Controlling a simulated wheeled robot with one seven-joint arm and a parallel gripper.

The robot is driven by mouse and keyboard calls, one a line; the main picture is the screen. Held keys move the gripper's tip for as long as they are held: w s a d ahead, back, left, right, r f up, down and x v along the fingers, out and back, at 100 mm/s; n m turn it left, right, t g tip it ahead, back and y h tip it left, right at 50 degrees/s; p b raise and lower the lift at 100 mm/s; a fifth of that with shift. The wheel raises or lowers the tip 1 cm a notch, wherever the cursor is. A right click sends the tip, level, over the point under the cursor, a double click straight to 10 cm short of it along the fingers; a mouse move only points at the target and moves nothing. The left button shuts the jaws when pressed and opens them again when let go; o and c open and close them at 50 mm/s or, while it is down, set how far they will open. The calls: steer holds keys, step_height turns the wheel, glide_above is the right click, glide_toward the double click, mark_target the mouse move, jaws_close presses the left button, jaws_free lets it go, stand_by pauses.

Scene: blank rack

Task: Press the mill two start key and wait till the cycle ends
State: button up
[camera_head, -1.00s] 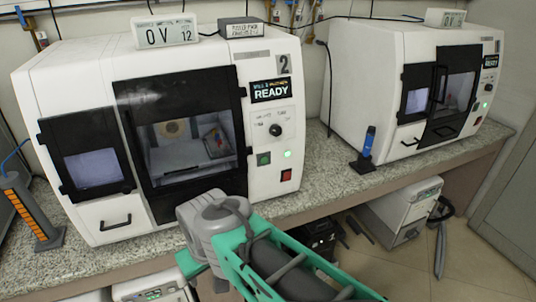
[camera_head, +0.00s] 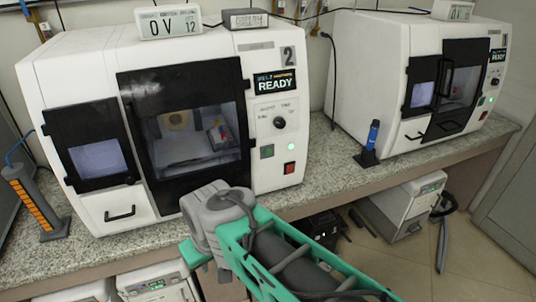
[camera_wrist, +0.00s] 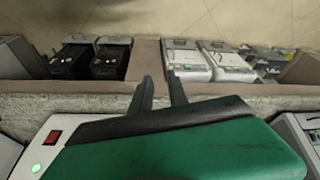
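Mill two (camera_head: 225,51) is the white machine on the left, marked with a 2. Its display (camera_head: 275,82) reads READY. Below a dark knob (camera_head: 279,123) are a green square key (camera_head: 267,151), a lit green lamp (camera_head: 292,147) and a red key (camera_head: 289,168); their labels are too small to read. The red key (camera_wrist: 55,137) and lamp (camera_wrist: 38,168) also show in the wrist view, at lower left. My gripper (camera_wrist: 160,77) has its two fingers apart with nothing between them. In the head view my wrist stands before the mill's lower front; the fingers are hidden.
A second white mill (camera_head: 369,75) stands to the right, also showing READY. A dark stand with a blue item (camera_head: 372,135) is on the granite bench (camera_head: 330,176) between them. An orange-striped post (camera_head: 31,204) is at left. Grey units (camera_head: 409,207) sit below the bench.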

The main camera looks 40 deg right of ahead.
jaws_close()
stand_by(1.1)
